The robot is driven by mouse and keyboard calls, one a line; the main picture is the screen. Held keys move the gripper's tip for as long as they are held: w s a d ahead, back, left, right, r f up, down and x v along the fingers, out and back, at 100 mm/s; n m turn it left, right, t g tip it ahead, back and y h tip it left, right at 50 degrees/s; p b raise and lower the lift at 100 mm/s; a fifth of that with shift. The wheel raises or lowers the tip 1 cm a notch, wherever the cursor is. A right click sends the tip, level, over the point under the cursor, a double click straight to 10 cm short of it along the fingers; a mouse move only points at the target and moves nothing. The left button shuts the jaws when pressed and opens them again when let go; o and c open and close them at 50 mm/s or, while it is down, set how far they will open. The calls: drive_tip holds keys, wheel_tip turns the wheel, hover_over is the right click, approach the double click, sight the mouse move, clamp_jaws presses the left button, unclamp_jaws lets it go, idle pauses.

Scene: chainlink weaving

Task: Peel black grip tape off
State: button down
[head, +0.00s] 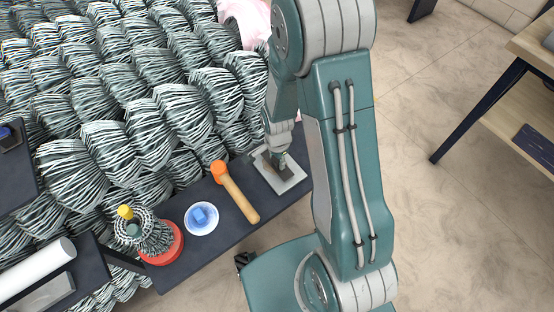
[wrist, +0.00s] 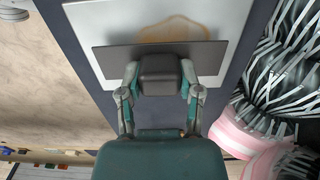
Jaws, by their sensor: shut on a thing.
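A light grey plate (wrist: 88,18) lies flat on the dark table and carries a brown, glue-like stain (wrist: 172,29). A flat, dark strip (wrist: 112,61), which may be the black grip tape, lies over or just above the plate and covers part of the stain. My gripper (wrist: 160,82) is shut on a dark grey block (wrist: 160,72) at the strip's near edge. I cannot tell whether block and strip are one piece. In the head view my gripper (head: 279,161) points down at the plate (head: 293,183), hiding part of it.
On the same table (head: 240,232) are an orange-headed mallet (head: 238,195), a white bowl with a blue block (head: 201,217) and a wire spool on a red base (head: 165,248). Woven wire coils (head: 110,85) crowd behind. A pink bundle (wrist: 250,137) lies beside the table.

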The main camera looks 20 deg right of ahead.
drive_tip(key=shift+r, duration=0.2)
drive_tip(key=shift+r, duration=2.95)
